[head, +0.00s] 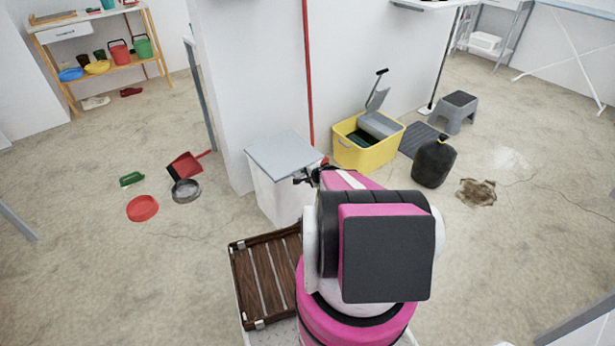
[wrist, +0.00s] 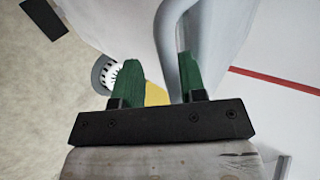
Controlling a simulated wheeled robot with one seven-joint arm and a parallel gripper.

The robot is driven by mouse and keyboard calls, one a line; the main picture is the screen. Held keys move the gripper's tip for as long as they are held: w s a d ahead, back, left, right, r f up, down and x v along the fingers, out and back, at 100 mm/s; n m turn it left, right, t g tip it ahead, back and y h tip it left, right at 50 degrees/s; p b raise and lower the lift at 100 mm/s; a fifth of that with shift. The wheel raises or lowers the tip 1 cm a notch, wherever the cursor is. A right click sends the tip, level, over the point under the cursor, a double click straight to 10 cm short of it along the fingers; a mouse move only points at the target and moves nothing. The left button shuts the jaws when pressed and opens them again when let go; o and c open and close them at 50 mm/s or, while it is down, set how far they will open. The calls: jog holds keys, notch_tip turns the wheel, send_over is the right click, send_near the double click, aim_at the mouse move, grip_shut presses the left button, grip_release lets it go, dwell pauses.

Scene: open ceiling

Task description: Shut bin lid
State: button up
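A white bin (head: 275,195) stands by the end of the partition wall. Its flat grey lid (head: 284,154) lies over the top and looks nearly level; I cannot tell whether it is fully down. My gripper (head: 307,176) is beside the bin's right side, near the lid's right edge, partly hidden by my arm. In the wrist view my gripper (wrist: 158,80) has its two green fingers wide apart. A curved grey bar (wrist: 168,48) shows between them, close to the right finger. I cannot tell what it belongs to or whether it touches.
A slatted brown crate (head: 265,275) is at front left. A red dustpan (head: 186,165), a grey bowl (head: 186,190) and a red dish (head: 142,208) lie on the left floor.

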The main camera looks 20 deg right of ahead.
jog(key=shift+s+r, duration=0.1)
jog(key=v, duration=1)
jog(key=shift+s, duration=0.25)
jog(key=shift+s+d+r, duration=0.1)
jog(key=shift+d+r, duration=0.05)
jog(key=shift+d, duration=0.05)
